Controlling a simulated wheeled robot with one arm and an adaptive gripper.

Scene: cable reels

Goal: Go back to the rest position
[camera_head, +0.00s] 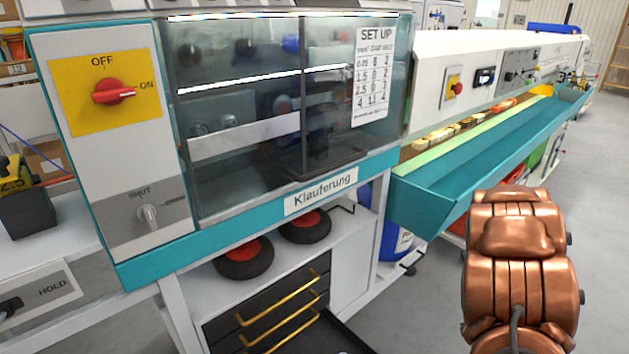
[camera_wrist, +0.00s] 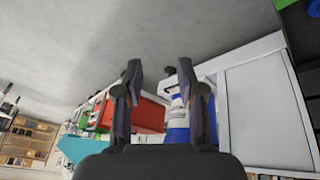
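My gripper (camera_wrist: 164,100) shows in the wrist view with its two dark fingers apart and nothing between them that it holds. A blue container with a white label (camera_wrist: 178,118) and a red bin (camera_wrist: 148,115) lie beyond the fingers, apart from them. In the head view my copper-coloured arm stands at the lower right, and the gripper itself is out of that picture.
The machine cabinet has a red switch (camera_head: 114,91) and a dark window (camera_head: 280,110). A teal trough (camera_head: 490,145) juts out on the right, close to my arm. Below are reels (camera_head: 244,258) and a drawer unit (camera_head: 275,312). Grey floor (camera_head: 600,200) is clear at right.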

